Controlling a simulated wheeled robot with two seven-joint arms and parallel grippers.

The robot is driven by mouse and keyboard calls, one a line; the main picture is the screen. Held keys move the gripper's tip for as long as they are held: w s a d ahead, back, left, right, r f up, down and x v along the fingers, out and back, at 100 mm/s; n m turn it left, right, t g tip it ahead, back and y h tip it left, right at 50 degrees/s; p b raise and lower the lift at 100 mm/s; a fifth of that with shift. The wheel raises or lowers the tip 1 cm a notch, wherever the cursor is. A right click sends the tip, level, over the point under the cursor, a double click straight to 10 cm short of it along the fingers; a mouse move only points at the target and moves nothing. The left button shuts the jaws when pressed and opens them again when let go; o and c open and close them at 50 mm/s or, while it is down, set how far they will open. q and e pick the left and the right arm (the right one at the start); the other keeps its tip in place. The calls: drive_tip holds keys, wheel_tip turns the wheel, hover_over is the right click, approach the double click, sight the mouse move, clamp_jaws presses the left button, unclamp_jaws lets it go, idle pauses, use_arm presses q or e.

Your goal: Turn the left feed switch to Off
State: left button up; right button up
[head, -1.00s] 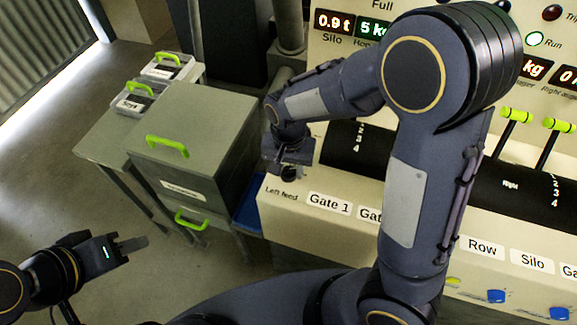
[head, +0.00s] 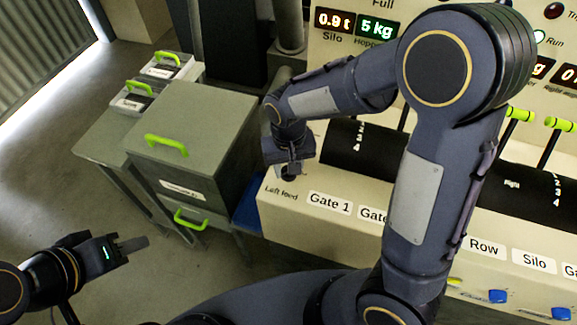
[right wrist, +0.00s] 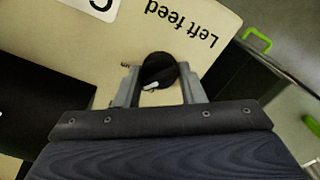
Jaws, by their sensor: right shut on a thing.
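The left feed switch is a round black knob (right wrist: 158,70) with a white pointer mark, on the cream panel beside the "Left feed" label (right wrist: 180,22). In the right wrist view the pointer lies slantwise towards the gripper side. Small lettering left of the knob is partly hidden. My right gripper (right wrist: 158,82) has a finger on each side of the knob and is shut on it. In the head view the right gripper (head: 289,160) covers most of the knob. My left gripper (head: 132,245) hangs empty at lower left, away from the panel; its finger gap is unclear.
The panel front carries labels such as Gate 1 (head: 330,204), and black drums with levers (head: 518,114) stand behind. My right arm crosses over the panel. A grey cabinet with green handles (head: 167,145) stands left of the panel. Open floor lies at lower left.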

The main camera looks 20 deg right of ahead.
drive_tip(key=n, duration=0.3)
drive_tip(key=shift+n, duration=0.4)
drive_tip(key=shift+n+b, duration=0.35)
drive_tip(key=shift+n, duration=1.35)
drive_tip(key=o, duration=1)
wheel_tip(320, 180, up, 8)
drive_tip(key=shift+f, duration=0.1)
drive_tip(key=shift+d, duration=0.1)
